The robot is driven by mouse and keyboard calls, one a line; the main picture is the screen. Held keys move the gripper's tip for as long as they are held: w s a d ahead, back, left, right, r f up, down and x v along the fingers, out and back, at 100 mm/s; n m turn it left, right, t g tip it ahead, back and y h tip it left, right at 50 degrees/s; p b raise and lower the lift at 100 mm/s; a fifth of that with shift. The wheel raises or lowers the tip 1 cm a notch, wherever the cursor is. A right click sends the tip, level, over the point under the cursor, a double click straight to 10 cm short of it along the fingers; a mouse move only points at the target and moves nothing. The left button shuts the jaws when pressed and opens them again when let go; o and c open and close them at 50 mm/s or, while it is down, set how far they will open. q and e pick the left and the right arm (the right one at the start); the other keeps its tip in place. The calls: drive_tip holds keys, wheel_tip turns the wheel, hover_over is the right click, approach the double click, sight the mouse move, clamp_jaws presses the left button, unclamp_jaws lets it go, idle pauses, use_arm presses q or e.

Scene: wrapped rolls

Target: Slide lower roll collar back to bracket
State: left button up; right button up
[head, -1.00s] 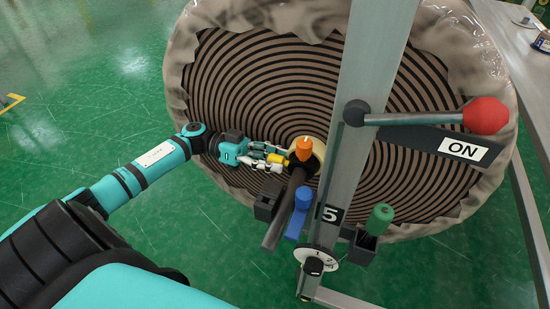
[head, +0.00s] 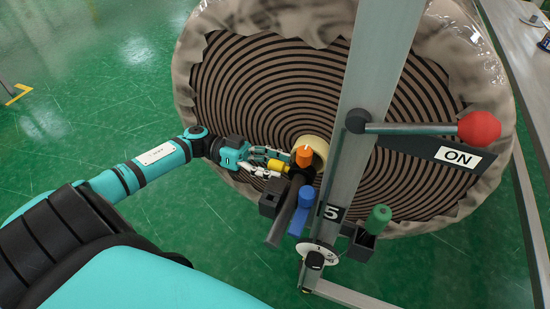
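The lower roll collar (head: 306,171) is a dark piece with an orange knob (head: 304,156) on top and a yellow knob (head: 278,166) on its left. It sits around the dark bar (head: 287,213), in front of the roll's pale core (head: 318,147). A dark bracket (head: 270,204) with a blue handle (head: 305,199) is lower down, by the upright post. My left gripper (head: 276,162) reaches in from the left, with its fingers on either side of the yellow knob. Contact between fingers and knob is too small to tell. My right gripper is out of view.
A large wrapped roll (head: 240,110) stands behind. A table edge is at the right.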

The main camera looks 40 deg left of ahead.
use_arm(q)
drive_tip(key=v, duration=1.2)
drive_tip(key=shift+r, duration=0.1)
